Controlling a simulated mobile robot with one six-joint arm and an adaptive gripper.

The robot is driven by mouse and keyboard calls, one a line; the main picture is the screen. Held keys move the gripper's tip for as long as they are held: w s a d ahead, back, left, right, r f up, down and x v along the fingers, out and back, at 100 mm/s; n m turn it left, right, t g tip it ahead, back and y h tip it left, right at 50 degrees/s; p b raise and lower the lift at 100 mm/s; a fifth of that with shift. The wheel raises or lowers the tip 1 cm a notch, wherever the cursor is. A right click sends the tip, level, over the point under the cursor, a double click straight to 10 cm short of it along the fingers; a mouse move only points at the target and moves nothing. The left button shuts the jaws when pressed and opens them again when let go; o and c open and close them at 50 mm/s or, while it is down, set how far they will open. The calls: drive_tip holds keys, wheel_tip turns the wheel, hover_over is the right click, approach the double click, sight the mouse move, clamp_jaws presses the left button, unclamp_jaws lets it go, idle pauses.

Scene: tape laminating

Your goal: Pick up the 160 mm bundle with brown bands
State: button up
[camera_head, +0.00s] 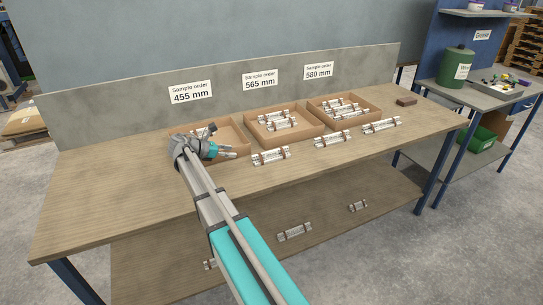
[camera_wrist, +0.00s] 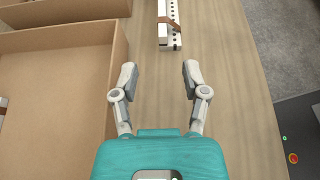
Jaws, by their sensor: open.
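A white slotted bundle with a brown band (camera_wrist: 169,27) lies on the table at the top of the wrist view, cut off by the frame. It appears to be the bundle in front of the middle box (camera_head: 270,156) in the head view. My gripper (camera_wrist: 160,75) is open and empty, a short way from its near end, with bare wood between the fingers; it also shows in the head view (camera_head: 231,151), beside the left box. Two more bundles lie further right on the table, one (camera_head: 333,138) and another (camera_head: 381,125). Lengths cannot be read.
Three cardboard boxes line the back: left (camera_head: 245,134), middle (camera_head: 318,125), right (camera_head: 377,106). The middle and right ones hold bundles. In the wrist view a box wall (camera_wrist: 102,110) stands close left of my gripper. Bundles also lie on the lower shelf (camera_head: 260,215).

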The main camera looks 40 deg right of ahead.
sight(262, 154)
drive_tip(key=shift+r, duration=0.15)
drive_tip(key=shift+d, duration=0.3)
drive_tip(key=shift+b+x, duration=1.65)
drive_tip(key=shift+x, duration=2.7)
drive_tip(key=shift+s, duration=0.1)
drive_tip(key=shift+b+x, duration=1)
drive_tip(key=shift+x, duration=1.65)
clamp_jaws()
